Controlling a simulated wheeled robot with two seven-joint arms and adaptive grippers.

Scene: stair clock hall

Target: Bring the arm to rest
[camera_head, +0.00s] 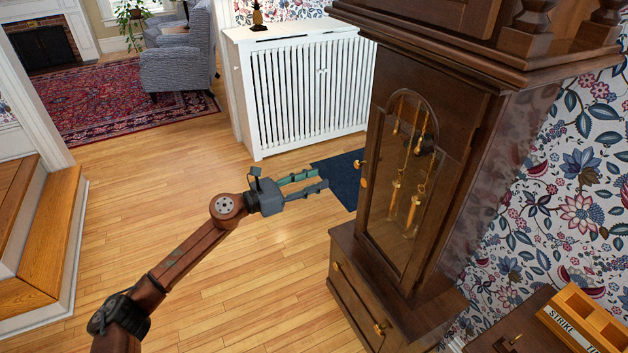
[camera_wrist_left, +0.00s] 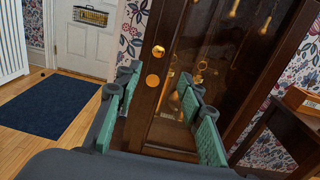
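My left arm reaches in from the lower left in the head view. Its gripper (camera_head: 308,182) is open and empty, held in the air over the floor in front of the tall clock case (camera_head: 455,160). In the left wrist view the gripper's green-padded fingers (camera_wrist_left: 160,112) stand wide apart with nothing between them. The clock's glass door (camera_wrist_left: 205,85) with its brass knob (camera_wrist_left: 158,51) shows beyond the fingers, apart from them. The door looks closed. My right gripper is in neither view.
A white radiator cover (camera_head: 305,90) stands behind, with a dark blue mat (camera_head: 340,178) beside it. Wooden steps (camera_head: 45,245) are at the left. A small table (camera_head: 510,325) with a wooden box (camera_head: 585,322) is at the lower right. The middle floor (camera_head: 150,180) is clear.

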